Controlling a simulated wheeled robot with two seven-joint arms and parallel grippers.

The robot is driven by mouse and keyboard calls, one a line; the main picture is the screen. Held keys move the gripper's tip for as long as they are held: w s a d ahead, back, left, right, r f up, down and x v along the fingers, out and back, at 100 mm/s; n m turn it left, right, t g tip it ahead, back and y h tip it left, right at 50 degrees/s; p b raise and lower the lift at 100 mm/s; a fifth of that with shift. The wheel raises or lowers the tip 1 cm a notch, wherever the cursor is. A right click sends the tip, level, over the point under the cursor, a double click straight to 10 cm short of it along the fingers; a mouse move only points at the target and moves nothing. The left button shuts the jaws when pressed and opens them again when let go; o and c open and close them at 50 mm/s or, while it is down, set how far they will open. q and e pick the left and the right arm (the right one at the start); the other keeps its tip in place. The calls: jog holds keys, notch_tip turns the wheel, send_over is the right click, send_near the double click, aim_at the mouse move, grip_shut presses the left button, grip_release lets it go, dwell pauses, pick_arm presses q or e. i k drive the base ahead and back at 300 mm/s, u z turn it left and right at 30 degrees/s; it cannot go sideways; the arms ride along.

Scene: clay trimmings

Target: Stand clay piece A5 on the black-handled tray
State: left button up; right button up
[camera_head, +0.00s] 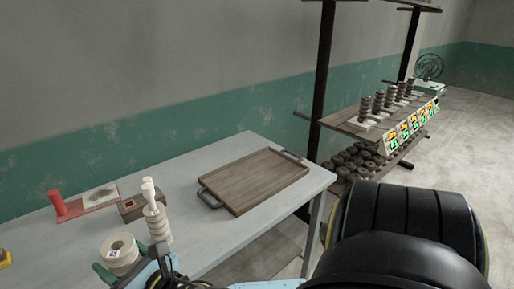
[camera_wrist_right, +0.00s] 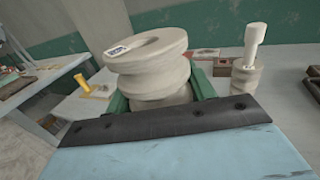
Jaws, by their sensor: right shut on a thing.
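A pale grey, ringed clay piece (camera_head: 118,247) with a hole in its top and a small label is at the lower left of the head view. I take it as A5, though I cannot read the label. It fills the middle of the wrist view (camera_wrist_right: 150,78), upright or slightly tilted. My right gripper (camera_head: 127,268) is shut on it, its green fingers on either side. Whether its base touches the table is hidden. The black-handled wooden tray (camera_head: 255,180) lies bare on the table, to the right of and beyond the gripper. My left gripper is not in view.
A pale ringed stack (camera_head: 157,222) with a cream top stands just right of the held piece. A wooden block (camera_head: 130,208) and a red-and-white board (camera_head: 98,198) with a red cylinder (camera_head: 57,202) lie behind. A shelf (camera_head: 365,130) with clay stacks stands beyond the table (camera_head: 225,240).

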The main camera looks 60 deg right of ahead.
aim_at(250, 179)
jog(key=z, duration=0.4)
jog(key=k, duration=0.85)
jog(key=z, duration=1)
jog(key=i, duration=1.6)
jog(key=u, duration=0.55)
